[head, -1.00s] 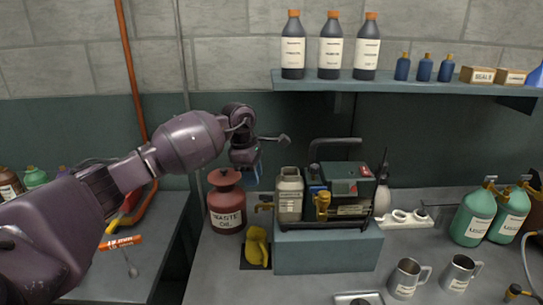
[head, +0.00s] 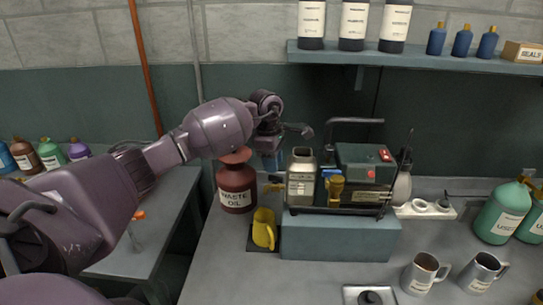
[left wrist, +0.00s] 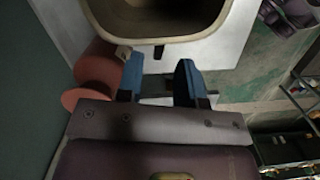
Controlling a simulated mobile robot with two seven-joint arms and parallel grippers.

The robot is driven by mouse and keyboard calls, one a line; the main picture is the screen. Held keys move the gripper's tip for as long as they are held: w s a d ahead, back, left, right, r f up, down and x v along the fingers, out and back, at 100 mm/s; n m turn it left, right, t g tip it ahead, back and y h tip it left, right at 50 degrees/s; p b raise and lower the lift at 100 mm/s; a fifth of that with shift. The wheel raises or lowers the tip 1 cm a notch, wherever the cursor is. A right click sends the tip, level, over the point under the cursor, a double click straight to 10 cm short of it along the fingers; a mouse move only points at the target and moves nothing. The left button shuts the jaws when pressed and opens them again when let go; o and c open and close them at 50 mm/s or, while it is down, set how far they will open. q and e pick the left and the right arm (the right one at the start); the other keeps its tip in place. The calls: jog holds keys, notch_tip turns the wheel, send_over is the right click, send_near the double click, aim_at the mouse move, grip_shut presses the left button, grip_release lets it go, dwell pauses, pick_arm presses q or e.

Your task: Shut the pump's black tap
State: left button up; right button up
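The pump (head: 364,165) stands on a teal block, with a black frame and handle, a red switch and a brass-yellow fitting. A grey labelled container (head: 301,180) is at its left side, and a small brass fitting (head: 272,187) sticks out left of that. My left gripper (head: 270,160) has blue fingers and hangs just left of the container, above the brass fitting. In the left wrist view the fingers (left wrist: 158,78) are apart with nothing clearly held. A small black piece (left wrist: 158,52) shows between them; I cannot tell if it is the black tap. My right gripper is not in view.
A red waste oil can (head: 236,188) stands close behind and left of my left gripper. Metal mugs (head: 424,274) stand at front right. A shelf (head: 420,57) with bottles is above.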

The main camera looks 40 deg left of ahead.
aim_at(274, 176)
pick_arm(q)
notch_tip(274, 176, down, 3)
jog(key=shift+d+f+b, duration=0.15)
jog(key=shift+b, duration=0.95)
jog(key=shift+w+f, duration=0.1)
jog(key=shift+d, duration=0.1)
grip_shut()
